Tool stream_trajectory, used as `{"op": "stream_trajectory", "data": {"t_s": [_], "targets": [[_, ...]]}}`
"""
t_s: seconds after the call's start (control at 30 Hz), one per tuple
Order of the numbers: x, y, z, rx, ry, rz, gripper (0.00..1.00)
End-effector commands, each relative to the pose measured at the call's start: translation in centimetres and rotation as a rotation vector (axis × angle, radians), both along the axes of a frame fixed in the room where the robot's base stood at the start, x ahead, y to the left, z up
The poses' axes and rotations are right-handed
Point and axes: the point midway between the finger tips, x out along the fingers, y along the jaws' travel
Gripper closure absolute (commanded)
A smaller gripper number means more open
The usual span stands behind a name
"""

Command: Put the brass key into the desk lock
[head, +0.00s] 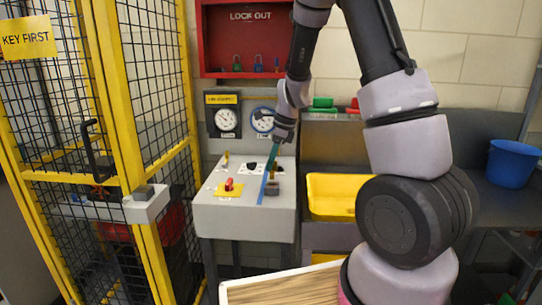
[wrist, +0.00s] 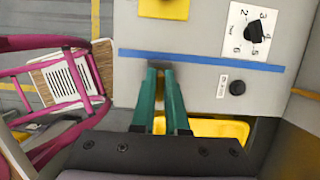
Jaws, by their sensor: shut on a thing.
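My gripper (head: 272,180) has teal fingers pointing down at the grey desk (head: 240,218), by the blue stripe near its right edge. In the wrist view its fingertips (wrist: 160,72) are close together on a small grey-brown piece (wrist: 160,66). I take this to be part of the brass key; a brassy bit (head: 274,174) shows beside the fingers in the head view. Most of the key is hidden. A round black fitting with a small white label, which may be the desk lock (wrist: 237,87), lies to the right of the fingertips, apart from them.
The desk also carries a black numbered dial (wrist: 255,32) and a red button (head: 229,185) on a yellow plate. A yellow mesh cage (head: 128,120) stands left. A yellow bin (head: 330,192) sits right of the desk. Two gauges (head: 227,119) hang behind.

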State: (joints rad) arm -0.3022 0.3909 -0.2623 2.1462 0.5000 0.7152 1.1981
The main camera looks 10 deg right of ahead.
Motion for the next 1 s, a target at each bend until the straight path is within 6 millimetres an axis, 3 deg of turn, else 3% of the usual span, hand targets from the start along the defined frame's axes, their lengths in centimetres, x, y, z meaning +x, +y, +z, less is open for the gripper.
{"op": "stream_trajectory", "data": {"t_s": [0.23, 1.0], "targets": [[-0.05, 0.00, -0.83, 0.000, 0.001, 0.000, 1.00], [-0.03, -0.02, -0.81, 0.000, 0.000, 0.000, 1.00]]}}
